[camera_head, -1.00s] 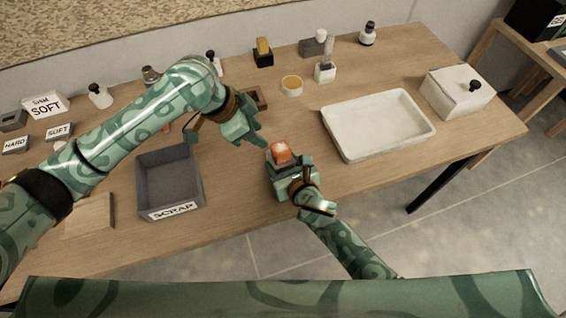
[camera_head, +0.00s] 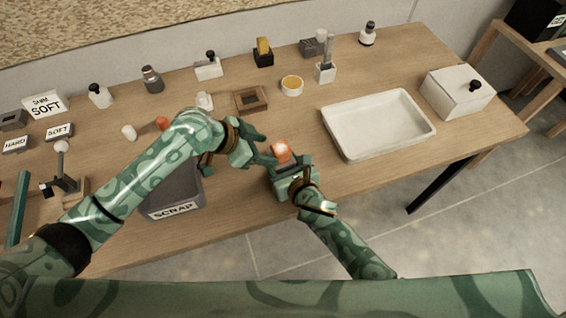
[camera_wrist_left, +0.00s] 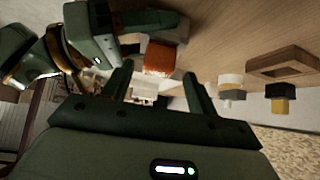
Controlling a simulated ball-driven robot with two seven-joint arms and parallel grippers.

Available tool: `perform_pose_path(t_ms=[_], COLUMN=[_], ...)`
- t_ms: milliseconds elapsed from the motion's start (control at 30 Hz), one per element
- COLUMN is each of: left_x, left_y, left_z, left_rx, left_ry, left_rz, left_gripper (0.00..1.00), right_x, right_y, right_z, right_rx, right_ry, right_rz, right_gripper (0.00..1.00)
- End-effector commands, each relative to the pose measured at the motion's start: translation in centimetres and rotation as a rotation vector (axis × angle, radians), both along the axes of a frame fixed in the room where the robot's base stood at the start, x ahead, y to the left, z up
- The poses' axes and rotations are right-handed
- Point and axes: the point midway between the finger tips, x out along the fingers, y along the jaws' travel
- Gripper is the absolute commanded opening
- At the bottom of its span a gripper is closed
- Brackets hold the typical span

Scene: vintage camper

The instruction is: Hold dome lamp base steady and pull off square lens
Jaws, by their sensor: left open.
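The dome lamp's orange square lens (camera_head: 281,152) is up in my right gripper (camera_head: 288,172), near the table's front edge. The lamp base under it is mostly hidden by the jaws, which look closed on it. My left gripper (camera_head: 265,150) is open and empty, just left of the lens, its fingers pointing at it. In the left wrist view the lens (camera_wrist_left: 160,58) shows ahead, between the two open fingers (camera_wrist_left: 160,82) and apart from them. My right gripper (camera_wrist_left: 125,30) shows behind it at the upper left.
A dark SCRAP bin (camera_head: 172,211) stands left of the grippers, partly under my left arm. A white tray (camera_head: 335,137) lies to the right. A wooden frame (camera_head: 240,107), a yellow-topped round dish (camera_head: 291,86) and several small bottles and blocks stand behind.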

Motion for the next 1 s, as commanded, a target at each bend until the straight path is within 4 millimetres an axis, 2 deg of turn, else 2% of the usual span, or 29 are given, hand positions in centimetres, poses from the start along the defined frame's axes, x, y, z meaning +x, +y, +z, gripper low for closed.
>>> perform_pose_path(t_ms=[300,633,667,800,833,1000], left_x=[0.9,1.1,1.1,1.1,1.1,1.1], left_y=[-2.2,-2.5,-2.5,-2.5,-2.5,-2.5], left_z=[-2.6,-2.9,-2.9,-2.9,-2.9,-2.9], left_rx=[0.000,0.001,0.001,0.001,0.001,0.001], left_ry=[0.002,0.000,0.000,0.000,0.000,0.000], left_rz=[0.000,0.000,0.000,0.000,0.000,0.000], left_gripper=[0.58,0.58,0.55,0.16,0.10,0.10], right_x=[0.0,0.0,0.0,0.0,0.0,0.0], right_y=[0.0,0.0,0.0,0.0,0.0,0.0], right_z=[0.0,0.0,0.0,0.0,0.0,0.0], right_rx=[0.000,0.001,0.001,0.001,0.001,0.001], right_ry=[0.000,0.000,0.000,0.001,0.001,0.001], right_rz=[0.000,0.000,0.000,0.001,0.001,0.001], right_gripper=[0.23,0.23,0.23,0.23,0.23,0.23])
